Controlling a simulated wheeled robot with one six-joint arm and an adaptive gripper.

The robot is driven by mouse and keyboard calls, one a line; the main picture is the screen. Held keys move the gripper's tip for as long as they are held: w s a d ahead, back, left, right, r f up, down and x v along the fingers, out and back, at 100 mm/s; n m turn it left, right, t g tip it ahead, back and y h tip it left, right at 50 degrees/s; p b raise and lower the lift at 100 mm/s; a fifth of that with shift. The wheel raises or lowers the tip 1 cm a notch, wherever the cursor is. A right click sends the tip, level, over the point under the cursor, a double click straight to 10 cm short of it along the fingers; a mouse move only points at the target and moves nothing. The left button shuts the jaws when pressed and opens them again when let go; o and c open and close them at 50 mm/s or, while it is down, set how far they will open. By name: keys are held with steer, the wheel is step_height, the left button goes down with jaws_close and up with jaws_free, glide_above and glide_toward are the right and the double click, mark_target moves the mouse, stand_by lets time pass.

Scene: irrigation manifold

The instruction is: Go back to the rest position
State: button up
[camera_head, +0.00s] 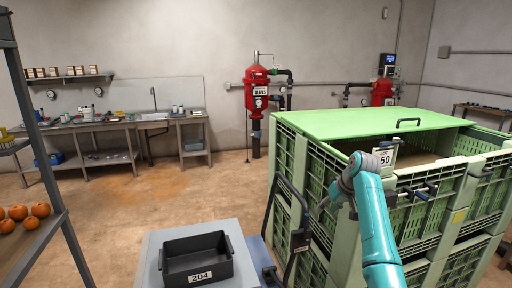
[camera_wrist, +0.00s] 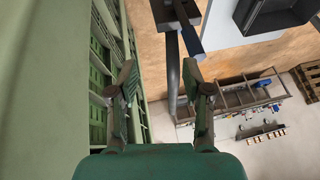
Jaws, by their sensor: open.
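My gripper (camera_wrist: 160,85) is open in the wrist view, its two dark fingers spread apart with nothing held between them. A grey bar shows in the gap, seemingly beyond the fingertips; its exact distance is unclear. In the head view my teal arm rises from the lower right, bends at the grey wrist joint, and my gripper (camera_head: 325,205) hangs at the near left corner of the green crates (camera_head: 293,165). The crate wall runs close along the left side of the wrist view (camera_wrist: 55,80). I cannot tell the exact gap to it.
A black bin (camera_head: 197,262) labelled 204 sits on a grey top (camera_head: 150,262) left of the arm. A dark handle frame (camera_head: 298,240) stands by the crates. A green lid (camera_head: 340,122) covers part of the crate top. A shelf with pumpkins (camera_head: 42,209) is left. Mid-floor is clear.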

steer(key=s+a+f+m+t, duration=0.1)
steer(key=s+f, duration=0.4)
steer(key=f, duration=0.8)
steer(key=s+a+f+t, duration=0.15)
steer(key=s+f, duration=0.35)
steer(key=f, duration=0.8)
steer(key=s+a+f+m+t+h, duration=0.1)
steer(key=s+f, duration=0.5)
steer(key=s, duration=0.5)
steer(key=s+a+f+t+h, duration=0.1)
steer(key=s+f+t, duration=0.1)
steer(key=s+f, duration=0.65)
steer(key=s+r+t+h, duration=0.1)
steer(key=s+r, duration=0.3)
steer(key=s, duration=1)
steer(key=s+r+t, duration=0.1)
steer(key=s+r, duration=0.3)
steer(key=s, duration=1)
steer(key=s+a+r+t, duration=0.1)
steer(key=s+r+t, duration=0.2)
steer(key=s+r, duration=1.1)
step_height(320, 180, up, 4)
steer(key=shift+s+a+r, duration=0.15)
steer(key=shift+s, duration=0.1)
